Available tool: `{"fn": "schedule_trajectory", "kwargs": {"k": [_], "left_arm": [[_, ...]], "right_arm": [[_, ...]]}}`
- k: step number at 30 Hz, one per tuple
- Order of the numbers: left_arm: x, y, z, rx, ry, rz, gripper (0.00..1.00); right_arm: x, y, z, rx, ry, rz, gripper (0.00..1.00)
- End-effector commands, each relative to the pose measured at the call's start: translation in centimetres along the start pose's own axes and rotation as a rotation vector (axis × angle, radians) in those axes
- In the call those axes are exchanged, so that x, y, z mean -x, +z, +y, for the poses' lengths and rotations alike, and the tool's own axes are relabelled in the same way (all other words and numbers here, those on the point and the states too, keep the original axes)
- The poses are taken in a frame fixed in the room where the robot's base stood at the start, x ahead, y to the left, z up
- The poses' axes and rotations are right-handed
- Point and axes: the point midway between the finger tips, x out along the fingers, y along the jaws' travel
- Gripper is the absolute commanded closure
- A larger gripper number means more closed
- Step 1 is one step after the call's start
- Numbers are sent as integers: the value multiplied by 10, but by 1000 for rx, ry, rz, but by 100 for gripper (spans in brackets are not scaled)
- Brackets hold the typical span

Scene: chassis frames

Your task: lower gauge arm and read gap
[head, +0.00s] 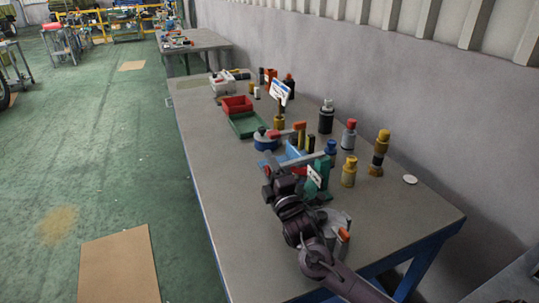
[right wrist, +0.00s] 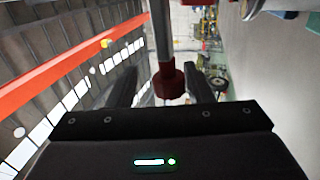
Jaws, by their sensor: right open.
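The gauge is a green upright block (head: 323,175) with a white label, near the front of the bench. A grey gauge arm (head: 303,158) reaches left from it, just past my right gripper (head: 268,180). In the right wrist view a grey rod (right wrist: 162,35) ends in a dark red knob (right wrist: 171,80). The knob shows between the two fingers of my right gripper (right wrist: 162,88), which are apart. I cannot tell whether they touch it. The gap under the arm is hidden and no reading is legible. My left gripper is not in view.
Several bottles, including a yellow one (head: 348,172), stand right of the gauge on the grey bench (head: 390,215).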

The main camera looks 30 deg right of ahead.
Motion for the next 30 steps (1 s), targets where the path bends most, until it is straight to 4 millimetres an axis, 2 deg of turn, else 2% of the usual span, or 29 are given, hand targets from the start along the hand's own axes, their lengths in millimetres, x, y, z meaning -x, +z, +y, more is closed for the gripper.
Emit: {"fn": "schedule_trajectory", "kwargs": {"k": [5,22,27,30], "left_arm": [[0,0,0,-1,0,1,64],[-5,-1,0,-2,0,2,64],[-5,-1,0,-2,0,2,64],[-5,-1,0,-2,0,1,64]], "right_arm": [[-6,0,21,0,4,1,54],[-41,-1,154,2,9,3,54],[-48,0,180,0,6,0,54],[-50,0,188,1,3,1,54]]}}
